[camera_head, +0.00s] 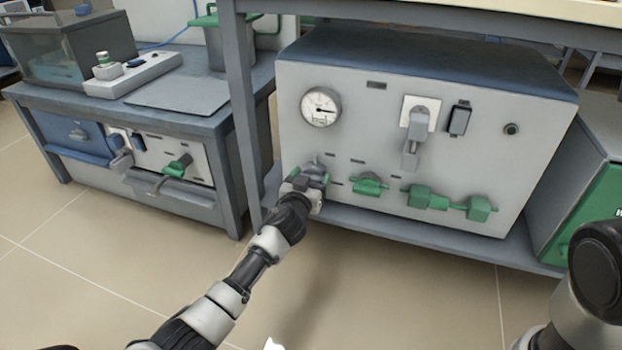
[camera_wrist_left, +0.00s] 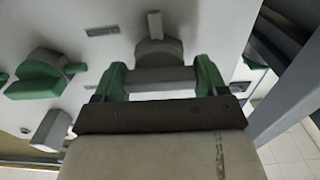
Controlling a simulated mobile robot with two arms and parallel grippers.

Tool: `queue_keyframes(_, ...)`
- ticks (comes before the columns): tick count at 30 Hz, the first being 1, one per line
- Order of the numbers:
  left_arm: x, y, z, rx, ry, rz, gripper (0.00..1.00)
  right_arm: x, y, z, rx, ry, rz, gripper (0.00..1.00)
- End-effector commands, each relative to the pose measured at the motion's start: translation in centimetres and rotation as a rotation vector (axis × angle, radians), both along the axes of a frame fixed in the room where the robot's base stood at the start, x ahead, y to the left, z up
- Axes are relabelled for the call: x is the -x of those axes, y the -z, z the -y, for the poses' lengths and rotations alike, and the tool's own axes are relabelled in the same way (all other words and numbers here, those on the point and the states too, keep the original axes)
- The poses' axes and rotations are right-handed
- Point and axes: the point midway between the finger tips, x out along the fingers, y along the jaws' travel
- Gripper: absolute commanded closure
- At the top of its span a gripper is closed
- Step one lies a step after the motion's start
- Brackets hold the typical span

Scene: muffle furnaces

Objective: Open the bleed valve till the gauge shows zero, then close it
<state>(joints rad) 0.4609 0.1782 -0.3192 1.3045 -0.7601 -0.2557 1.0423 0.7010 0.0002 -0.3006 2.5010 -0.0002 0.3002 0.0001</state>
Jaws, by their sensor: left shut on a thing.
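The round white gauge (camera_head: 320,106) is at the upper left of the grey panel (camera_head: 460,185). Its needle points to the right; the numbers are too small to read. Below it, my left gripper (camera_head: 310,178) is at the lower left of the panel. In the left wrist view, the green fingertips of my left gripper (camera_wrist_left: 165,82) are shut on both sides of the grey handle of a valve (camera_wrist_left: 158,52). The valve's label is too small to read, so I cannot confirm that it is the bleed valve. My right gripper is not in view.
Several green valves sit to the right along the panel, the nearest a green knob (camera_head: 370,185). A switch with a grey lever (camera_head: 411,150) is above them. A table leg (camera_head: 243,110) stands close left of the panel. The tiled floor in front is clear.

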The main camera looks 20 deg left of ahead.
Motion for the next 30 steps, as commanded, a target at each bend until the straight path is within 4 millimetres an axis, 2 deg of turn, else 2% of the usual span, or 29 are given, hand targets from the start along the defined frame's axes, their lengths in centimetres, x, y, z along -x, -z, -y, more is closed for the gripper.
queue_keyframes(11,0.0,0.0,0.0,-0.112,0.000,0.004,0.51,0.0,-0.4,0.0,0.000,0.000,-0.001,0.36)
queue_keyframes(30,0.0,0.0,0.1,-0.688,0.000,0.022,0.51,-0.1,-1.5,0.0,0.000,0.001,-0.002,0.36)
